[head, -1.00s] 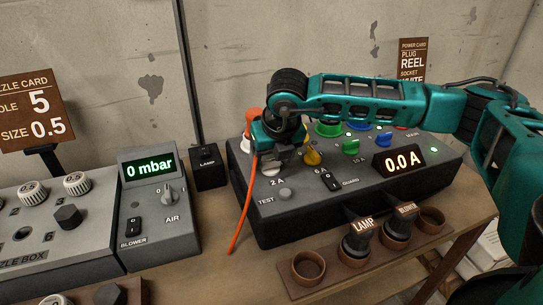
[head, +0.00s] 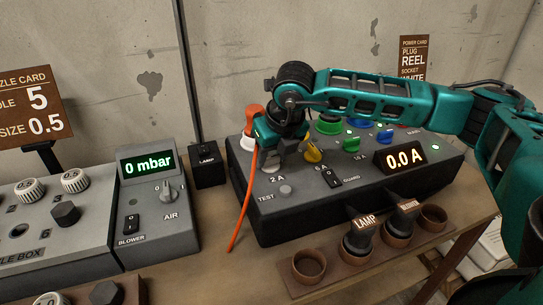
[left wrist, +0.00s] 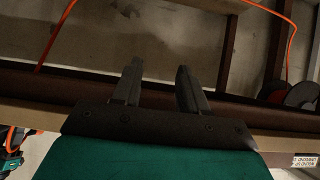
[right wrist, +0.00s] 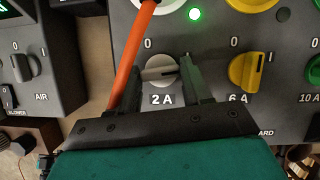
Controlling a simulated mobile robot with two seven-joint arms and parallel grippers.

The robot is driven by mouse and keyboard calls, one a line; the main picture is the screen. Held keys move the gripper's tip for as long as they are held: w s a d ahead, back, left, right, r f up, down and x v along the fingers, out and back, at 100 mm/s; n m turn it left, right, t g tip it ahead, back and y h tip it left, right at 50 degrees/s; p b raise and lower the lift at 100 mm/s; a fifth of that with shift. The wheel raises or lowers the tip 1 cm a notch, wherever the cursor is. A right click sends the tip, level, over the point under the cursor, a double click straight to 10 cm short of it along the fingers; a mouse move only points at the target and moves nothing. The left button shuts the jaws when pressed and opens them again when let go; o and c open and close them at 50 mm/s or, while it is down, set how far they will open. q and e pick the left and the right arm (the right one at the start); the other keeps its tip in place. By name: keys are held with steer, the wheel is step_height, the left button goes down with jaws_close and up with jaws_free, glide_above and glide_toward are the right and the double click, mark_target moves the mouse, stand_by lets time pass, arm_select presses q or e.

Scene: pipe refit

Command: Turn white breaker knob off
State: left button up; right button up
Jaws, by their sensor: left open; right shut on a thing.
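The white breaker knob (right wrist: 160,72) is on the power box, above the 2 A label and below a lit green lamp (right wrist: 195,14). Its ridge lies nearly sideways in the right wrist view. My right gripper (right wrist: 168,75) is shut on the knob, with a finger on each side. In the head view my right gripper (head: 281,164) reaches down at the box's left end and largely hides the knob. My left gripper (left wrist: 158,82) is open and empty, with the table edge behind it in the left wrist view.
An orange cable (head: 243,205) hangs from a plug just left of the right gripper. A yellow 6 A knob (right wrist: 247,70) stands to the right. The air box (head: 157,215) is left of the power box. A plug holder (head: 308,265) stands in front.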

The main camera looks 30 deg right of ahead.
steer(key=n, duration=0.1)
steer(key=n+y+b, duration=0.1)
steer(key=shift+d+f+n, duration=0.15)
steer(key=shift+n, duration=0.15)
steer(key=shift+n+y+b, duration=0.4)
steer(key=shift+n+b, duration=0.1)
steer(key=shift+n, duration=0.3)
steer(key=shift+n+y, duration=0.3)
steer(key=shift+n, duration=0.7)
steer(key=n, duration=0.2)
steer(key=n+g+y, duration=0.1)
steer(key=n, duration=0.2)
steer(key=shift+w+d+r+g+y, duration=0.15)
steer(key=shift+r+g+y, duration=0.05)
steer(key=shift+g+y, duration=0.1)
steer(key=n+g+p, duration=0.1)
steer(key=n, duration=0.3)
steer(key=shift+w+y, duration=0.1)
steer(key=shift+y, duration=0.3)
arm_select(q)
steer(key=shift+w+d+f, duration=0.1)
steer(key=shift+d+f, duration=0.1)
steer(key=shift+d, duration=0.2)
arm_select(e)
steer(key=shift+n+g, duration=0.4)
steer(key=shift+n, duration=0.1)
arm_select(q)
steer(key=shift+w, duration=0.15)
